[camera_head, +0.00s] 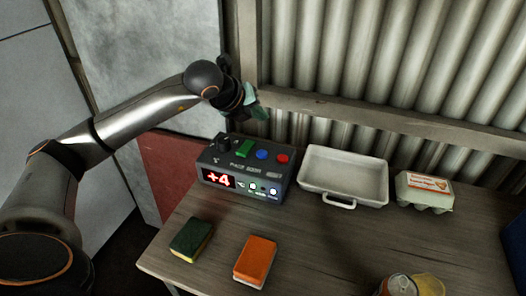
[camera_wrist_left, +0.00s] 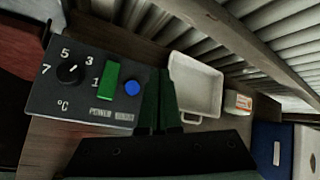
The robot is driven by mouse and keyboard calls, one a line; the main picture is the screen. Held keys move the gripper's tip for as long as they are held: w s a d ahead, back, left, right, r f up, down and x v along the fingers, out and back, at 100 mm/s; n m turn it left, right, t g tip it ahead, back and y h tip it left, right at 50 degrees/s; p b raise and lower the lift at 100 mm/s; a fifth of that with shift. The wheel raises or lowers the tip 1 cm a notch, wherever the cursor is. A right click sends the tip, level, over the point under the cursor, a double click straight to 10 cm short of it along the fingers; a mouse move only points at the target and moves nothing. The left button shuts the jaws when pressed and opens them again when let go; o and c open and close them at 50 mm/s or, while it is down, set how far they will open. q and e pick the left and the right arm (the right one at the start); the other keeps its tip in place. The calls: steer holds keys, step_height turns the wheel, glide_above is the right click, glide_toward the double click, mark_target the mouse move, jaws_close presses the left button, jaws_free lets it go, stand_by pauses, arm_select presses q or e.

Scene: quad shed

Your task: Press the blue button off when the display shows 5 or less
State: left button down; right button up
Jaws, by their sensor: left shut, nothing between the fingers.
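A dark control box (camera_head: 222,187) stands at the back of the table, and its red display (camera_head: 218,179) reads +4. Its top carries a black knob (camera_head: 223,141), a green button (camera_head: 245,148), a blue button (camera_head: 263,154) and a red button (camera_head: 282,158). My left gripper (camera_head: 257,111) is shut and empty, above and behind the box, apart from it in the head view. In the left wrist view its dark fingers (camera_wrist_left: 160,86) appear just right of the blue button (camera_wrist_left: 132,88); the red button is hidden there. My right gripper is not in view.
A white tray (camera_head: 345,204) stands right of the box, with an egg carton (camera_head: 424,192) beyond it. A green sponge (camera_head: 191,239), an orange sponge (camera_head: 255,262) and a can (camera_head: 400,286) are nearer the front. A corrugated wall (camera_head: 390,80) rises behind the table.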

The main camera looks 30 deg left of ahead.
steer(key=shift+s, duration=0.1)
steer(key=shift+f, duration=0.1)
arm_select(q)
steer(key=b, duration=0.4)
glide_above(260, 156)
step_height(260, 156, down, 8)
steer(key=shift+w+r, duration=0.1)
steer(key=shift+r, duration=0.1)
steer(key=shift+f+b, duration=0.65)
steer(key=shift+b, duration=0.2)
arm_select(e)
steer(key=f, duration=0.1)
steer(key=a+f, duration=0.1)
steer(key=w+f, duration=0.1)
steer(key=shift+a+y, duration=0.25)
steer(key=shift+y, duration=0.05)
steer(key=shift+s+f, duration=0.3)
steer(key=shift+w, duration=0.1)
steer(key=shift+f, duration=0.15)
